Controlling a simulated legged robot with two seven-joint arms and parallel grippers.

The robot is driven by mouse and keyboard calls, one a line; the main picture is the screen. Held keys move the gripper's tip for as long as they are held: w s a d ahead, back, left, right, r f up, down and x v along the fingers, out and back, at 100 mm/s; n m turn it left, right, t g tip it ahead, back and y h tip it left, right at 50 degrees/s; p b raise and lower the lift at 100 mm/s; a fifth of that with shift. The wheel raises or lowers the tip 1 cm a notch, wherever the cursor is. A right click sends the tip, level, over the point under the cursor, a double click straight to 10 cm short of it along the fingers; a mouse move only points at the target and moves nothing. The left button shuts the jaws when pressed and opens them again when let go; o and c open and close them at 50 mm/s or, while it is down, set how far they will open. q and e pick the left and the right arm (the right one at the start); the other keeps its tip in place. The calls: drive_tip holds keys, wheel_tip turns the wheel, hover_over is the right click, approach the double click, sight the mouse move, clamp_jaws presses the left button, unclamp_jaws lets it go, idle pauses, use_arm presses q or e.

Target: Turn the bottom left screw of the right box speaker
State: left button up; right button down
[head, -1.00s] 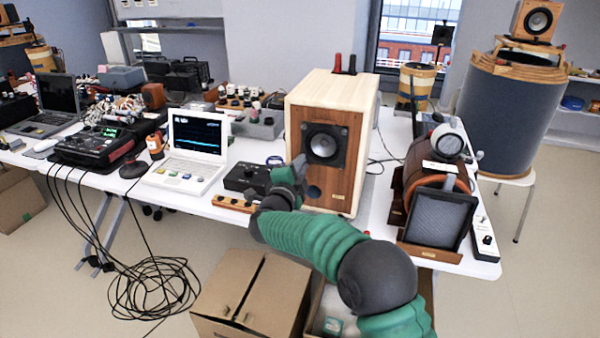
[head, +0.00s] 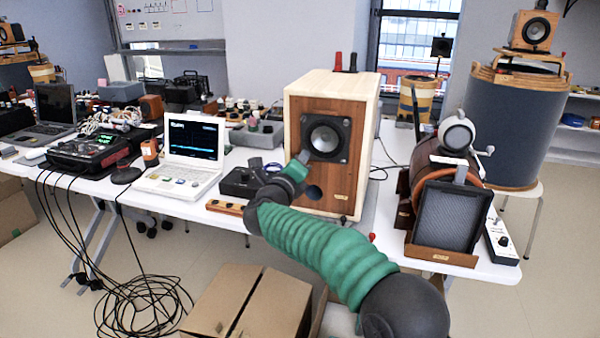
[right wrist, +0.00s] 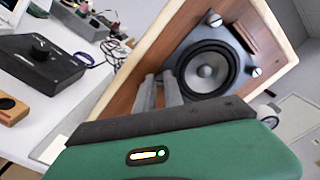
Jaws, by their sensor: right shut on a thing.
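The box speaker (head: 365,120), with a pale wood case and brown front, stands on the white table. Its black round driver (head: 326,137) sits in a square dark plate. Two bright screws, one at the top (right wrist: 214,19) and one at the right (right wrist: 256,72), show on the plate in the right wrist view. My right gripper (head: 303,158) reaches the plate's bottom left corner from the front. In the right wrist view its grey fingers (right wrist: 168,80) are shut there on the bottom left screw, which they hide. My left gripper is not in view.
A black control box (head: 240,182) and an open white laptop (head: 190,150) stand left of the speaker. A brown device with a dark panel (head: 450,215) stands to its right. Cardboard boxes (head: 255,300) and coiled black cables (head: 145,305) lie on the floor in front.

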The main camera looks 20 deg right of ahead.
drive_tip(key=shift+a+f+m+b, duration=0.1)
drive_tip(key=shift+f+m+b, duration=0.15)
drive_tip(key=shift+m+b, duration=1.2)
drive_tip(key=shift+f+m+b, duration=0.2)
drive_tip(key=shift+m+b, duration=1.05)
drive_tip(key=shift+m, duration=0.3)
drive_tip(key=c, duration=1.5)
unclamp_jaws()
drive_tip(key=shift+w+r, duration=0.1)
drive_tip(key=shift+r, duration=0.05)
drive_tip(key=shift+o, duration=0.2)
drive_tip(key=shift+r, duration=0.1)
drive_tip(key=p+v, duration=0.2)
drive_tip(key=v, duration=1.5)
